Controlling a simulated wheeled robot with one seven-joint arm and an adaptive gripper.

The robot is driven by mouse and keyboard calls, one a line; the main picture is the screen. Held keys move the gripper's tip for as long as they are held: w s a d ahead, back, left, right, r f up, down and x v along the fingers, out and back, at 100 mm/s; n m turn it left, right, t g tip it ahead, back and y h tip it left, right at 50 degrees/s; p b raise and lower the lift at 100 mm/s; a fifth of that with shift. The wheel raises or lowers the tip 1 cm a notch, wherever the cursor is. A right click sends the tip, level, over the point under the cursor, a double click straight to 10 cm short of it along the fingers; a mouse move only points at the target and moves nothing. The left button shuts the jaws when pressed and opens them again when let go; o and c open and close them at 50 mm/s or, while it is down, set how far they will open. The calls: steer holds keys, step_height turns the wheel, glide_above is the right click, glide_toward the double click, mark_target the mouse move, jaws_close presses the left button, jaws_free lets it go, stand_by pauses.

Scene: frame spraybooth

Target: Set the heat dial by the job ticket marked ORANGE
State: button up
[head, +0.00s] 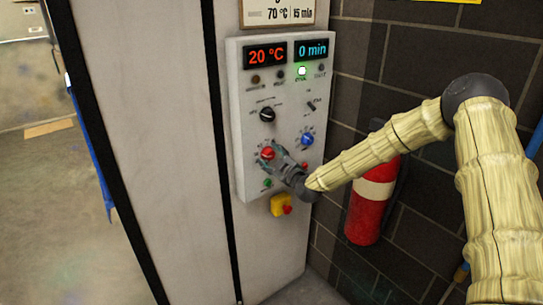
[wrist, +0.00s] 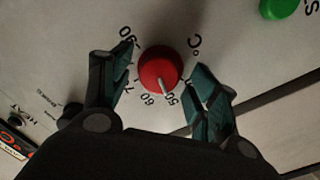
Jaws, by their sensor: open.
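The red heat dial (head: 267,153) sits low on the left of the control panel (head: 236,130). In the wrist view the red dial (wrist: 158,66) has a white pointer line between the 50 and 60 marks, closer to 50. My gripper (head: 278,156) is at this dial. In the wrist view my gripper (wrist: 162,70) is open, with one finger on each side of the dial and gaps to it. The panel displays read 20 °C (head: 266,55) and 0 min (head: 312,50). A ticket (head: 279,12) above shows 70 °C and 15 min; its upper part is cut off.
A black knob (head: 267,115), a blue knob (head: 307,139), a small switch (head: 311,105) and a green button (head: 267,183) share the panel. A yellow box with a red button (head: 279,205) is below.

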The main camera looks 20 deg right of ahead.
steer(key=shift+w, duration=0.1)
steer(key=c, duration=1)
steer(key=shift+f+b, duration=0.1)
steer(key=shift+b, duration=0.25)
steer(key=m+b, duration=0.2)
steer(key=b, duration=0.1)
steer(key=shift+m, duration=0.4)
steer(key=m+b, duration=0.4)
steer(key=shift+d+g+b, duration=0.1)
steer(key=shift+g+b, duration=0.2)
steer(key=shift+b, duration=0.1)
steer(key=m+b, duration=0.2)
steer(key=m, duration=0.1)
steer(key=m+b, duration=0.3)
steer(key=shift+w+d+g+y, duration=0.1)
steer(key=shift+g+y, duration=0.2)
steer(key=shift+r+m+b, duration=0.25)
steer(key=shift+m+b, duration=0.75)
steer(key=shift+b, duration=0.15)
steer(key=shift+r, duration=0.1)
